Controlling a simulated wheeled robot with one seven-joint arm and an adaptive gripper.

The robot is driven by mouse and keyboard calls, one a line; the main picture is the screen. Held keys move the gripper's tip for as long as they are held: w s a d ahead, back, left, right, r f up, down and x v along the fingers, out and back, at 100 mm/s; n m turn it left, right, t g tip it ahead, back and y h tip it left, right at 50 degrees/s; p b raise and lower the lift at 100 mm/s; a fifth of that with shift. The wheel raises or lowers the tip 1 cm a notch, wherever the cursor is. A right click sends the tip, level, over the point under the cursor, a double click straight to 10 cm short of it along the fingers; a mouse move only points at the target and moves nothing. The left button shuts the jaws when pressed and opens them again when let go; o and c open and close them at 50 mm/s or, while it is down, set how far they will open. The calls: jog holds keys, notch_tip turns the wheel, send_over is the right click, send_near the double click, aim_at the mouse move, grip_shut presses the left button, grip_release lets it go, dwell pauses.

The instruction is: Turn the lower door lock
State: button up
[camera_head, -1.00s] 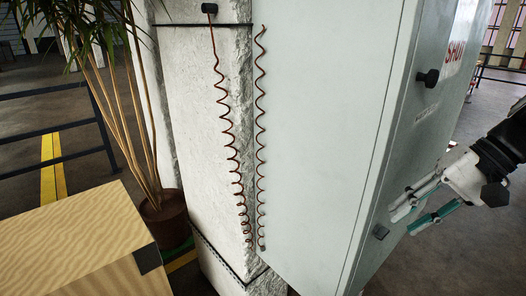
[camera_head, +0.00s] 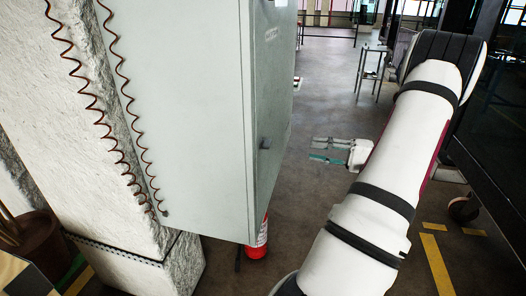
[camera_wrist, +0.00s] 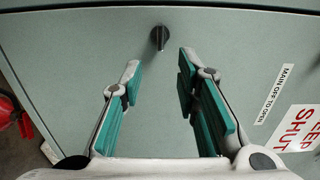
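The cabinet is a pale grey-green box with a door (camera_head: 268,95); the door face fills most of the wrist view (camera_wrist: 60,75). The lower door lock is a small dark knob (camera_head: 265,143) near the door's edge. In the wrist view the lock (camera_wrist: 160,38) stands beyond and between my fingertips. My gripper (camera_head: 312,149) is open and empty, with its fingers pointing at the door, apart from the lock. Both teal-padded fingers show in the wrist view (camera_wrist: 157,67), one each side of the lock's line.
A red fire extinguisher (camera_head: 257,240) stands below the cabinet; red also shows at the wrist view's left edge (camera_wrist: 8,112). A pillar with coiled cable (camera_head: 60,120) is left of the cabinet. The floor (camera_head: 340,95) beyond my gripper is open. A dark frame (camera_head: 500,130) stands at right.

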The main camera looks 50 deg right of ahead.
aim_at(266, 144)
jog(key=x, duration=1.3)
jog(key=shift+w, duration=0.2)
jog(key=shift+a+r, duration=0.1)
grip_shut()
